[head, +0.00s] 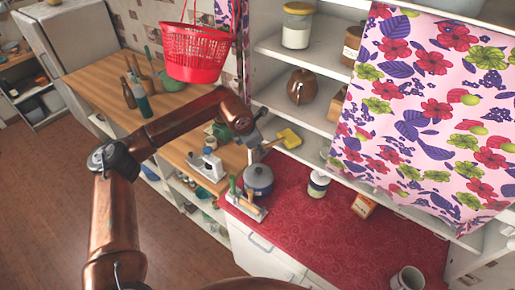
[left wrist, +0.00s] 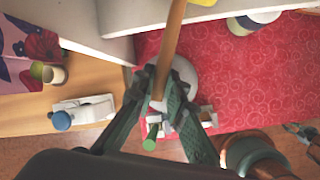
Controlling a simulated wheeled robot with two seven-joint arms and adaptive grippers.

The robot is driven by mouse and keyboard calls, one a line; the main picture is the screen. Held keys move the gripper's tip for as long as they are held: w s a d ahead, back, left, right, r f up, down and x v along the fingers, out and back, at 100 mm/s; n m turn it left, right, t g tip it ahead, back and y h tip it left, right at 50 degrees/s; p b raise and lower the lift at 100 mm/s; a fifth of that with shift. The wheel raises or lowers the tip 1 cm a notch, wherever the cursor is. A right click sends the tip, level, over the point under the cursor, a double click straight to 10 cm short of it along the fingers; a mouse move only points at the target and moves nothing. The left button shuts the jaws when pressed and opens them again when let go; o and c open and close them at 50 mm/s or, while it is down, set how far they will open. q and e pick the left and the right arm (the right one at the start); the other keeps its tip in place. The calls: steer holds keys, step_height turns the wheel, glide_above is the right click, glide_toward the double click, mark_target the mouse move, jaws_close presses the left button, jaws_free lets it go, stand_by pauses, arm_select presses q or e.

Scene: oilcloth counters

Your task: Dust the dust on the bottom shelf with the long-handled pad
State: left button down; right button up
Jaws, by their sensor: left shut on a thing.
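The long-handled pad has a yellow pad (head: 290,138) and a wooden handle. In the head view the yellow pad is at the bottom shelf (head: 312,158) of the white shelf unit; I cannot tell whether it touches the board. My left gripper (head: 254,138) is just outside the shelf's left end, shut on the handle. The yellow pad (left wrist: 203,2) is cut off at the top edge. I cannot make out the dust.
A floral cloth (head: 425,105) hangs over the shelves' right part. A brown pot (head: 302,86) stands one shelf higher. Below, a dark lidded pot (head: 258,178), a white jar (head: 318,184), a small box (head: 363,206) and a mug (head: 407,279) stand on the red counter (head: 320,235).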

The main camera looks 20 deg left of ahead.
arm_select(q)
steer(key=d, duration=0.1)
steer(key=s+d+b, duration=0.1)
steer(key=d, duration=0.3)
steer(key=shift+s+f, duration=0.1)
steer(key=shift+s, duration=0.3)
stand_by(0.4)
steer(key=s+a+b, duration=0.1)
steer(key=s+a, duration=0.1)
steer(key=s, duration=0.4)
steer(key=s+a+r+b, duration=0.1)
steer(key=s+a+b, duration=0.1)
steer(key=s, duration=0.5)
steer(key=shift+a+r, duration=0.3)
steer(key=shift+a, duration=0.05)
stand_by(0.5)
